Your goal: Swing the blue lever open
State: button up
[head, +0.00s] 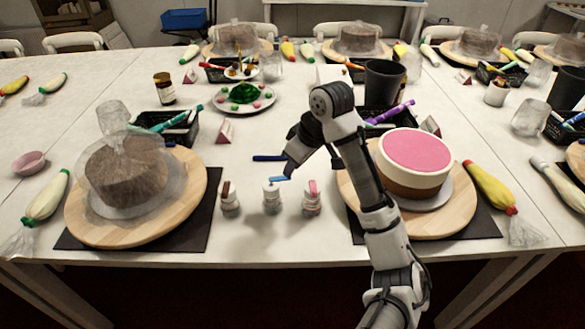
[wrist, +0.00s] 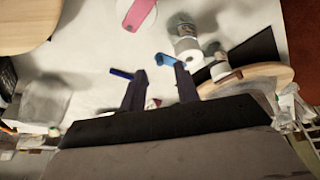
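The blue lever (head: 278,179) sits on top of a small white bottle (head: 272,200), the middle one of three near the table's front edge. In the wrist view the blue lever (wrist: 163,60) lies across the space in front of my fingertips, close to the right finger. I cannot tell whether they touch. My gripper (wrist: 160,68) is open and empty, its two fingers apart. In the head view my gripper (head: 288,168) is just above and beside the lever, and its fingers are partly hidden by my wrist.
A brown-lever bottle (head: 230,200) stands left, a pink-lever bottle (head: 312,200) right. A blue pen (head: 268,158) lies behind. A covered cake (head: 126,175) is on the left turntable (head: 186,200); a pink-topped cake (head: 414,160) is on the right turntable (head: 455,215). Table between is mostly clear.

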jog(key=v, duration=1.1)
jog(key=shift+r, duration=0.15)
